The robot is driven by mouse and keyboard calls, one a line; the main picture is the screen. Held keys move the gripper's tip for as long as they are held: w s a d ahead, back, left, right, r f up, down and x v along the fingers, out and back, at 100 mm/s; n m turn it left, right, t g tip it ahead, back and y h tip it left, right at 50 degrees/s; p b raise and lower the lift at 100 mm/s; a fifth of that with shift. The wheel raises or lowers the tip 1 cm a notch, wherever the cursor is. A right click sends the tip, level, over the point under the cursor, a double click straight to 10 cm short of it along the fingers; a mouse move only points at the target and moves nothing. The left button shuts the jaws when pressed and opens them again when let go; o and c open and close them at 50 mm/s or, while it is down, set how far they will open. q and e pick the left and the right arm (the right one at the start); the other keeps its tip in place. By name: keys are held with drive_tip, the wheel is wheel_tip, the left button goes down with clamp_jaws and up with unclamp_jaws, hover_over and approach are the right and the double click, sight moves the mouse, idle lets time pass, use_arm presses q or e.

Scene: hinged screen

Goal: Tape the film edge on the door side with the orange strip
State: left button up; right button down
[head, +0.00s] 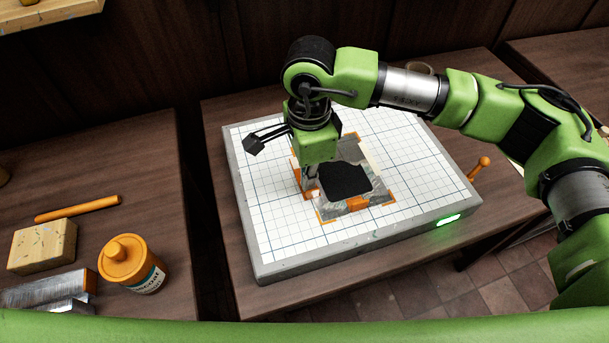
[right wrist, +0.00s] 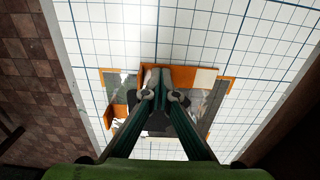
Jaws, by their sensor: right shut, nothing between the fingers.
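A thin, shiny grey film (head: 338,207) lies on the white gridded board, with a black patch (head: 346,180) over its middle. Orange tape shows at its edges: one orange strip (head: 357,203) at the near side, and orange pieces at the corners. My right gripper (head: 311,190) points down at the film's left edge, close to an orange and white piece there. In the right wrist view its fingers (right wrist: 160,84) are together with nothing between them, over the film (right wrist: 201,110). The fingers hide part of the edge. My left gripper is out of view. Which edge is the door side I cannot tell.
The thick board (head: 415,205) has a grey rim and a lit green light. An orange-handled tool (head: 479,168) stands at its right. On the left table are an orange-capped bottle (head: 132,264), a wooden block (head: 42,247), an orange stick (head: 78,209) and metal pieces (head: 48,289).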

drive_tip(key=shift+f, duration=0.2)
drive_tip(key=shift+w+a+b, duration=0.1)
drive_tip(key=shift+w+b, duration=0.3)
drive_tip(key=shift+w, duration=0.1)
drive_tip(key=shift+w+a+r+b, duration=0.1)
drive_tip(key=shift+w+a+b, duration=0.2)
drive_tip(key=shift+w, duration=0.45)
drive_tip(key=shift+w, duration=0.2)
drive_tip(key=shift+w+a+b, duration=0.3)
drive_tip(key=shift+w+b, duration=0.25)
drive_tip(key=shift+w, duration=0.35)
drive_tip(key=shift+w, duration=0.1)
drive_tip(key=shift+w+a+b, duration=0.3)
drive_tip(key=shift+w+b, duration=0.15)
drive_tip(key=shift+w, duration=0.35)
